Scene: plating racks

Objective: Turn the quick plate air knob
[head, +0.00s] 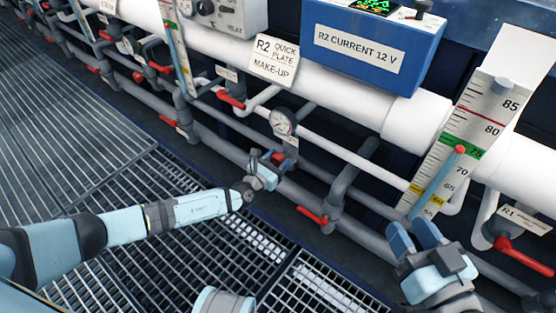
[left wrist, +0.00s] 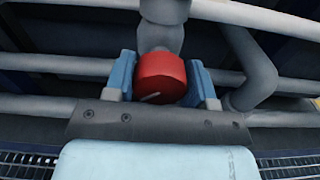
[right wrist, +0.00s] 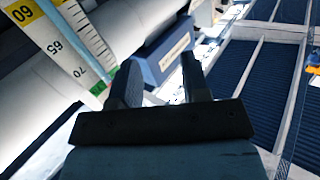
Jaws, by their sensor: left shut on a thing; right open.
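A red round knob (left wrist: 161,78) sits on a grey pipe fitting below the pressure gauge (head: 283,121). Only a little of the knob (head: 278,158) shows in the head view. My left gripper (head: 266,170) is shut on the knob; in the left wrist view its blue fingers stand on either side of it. A small pale mark shows on the knob's face. My right gripper (head: 415,240) is open and empty at the lower right, in front of the level scale; its fingers (right wrist: 165,88) also show apart in the right wrist view.
A sign reading "R2 quick plate make-up" (head: 275,61) hangs above the gauge. Red lever handles, such as one at lower middle (head: 312,215) and one at right (head: 524,256), stick out from the pipes. A level scale (head: 468,140) stands at right. Metal grating (head: 60,130) covers the floor.

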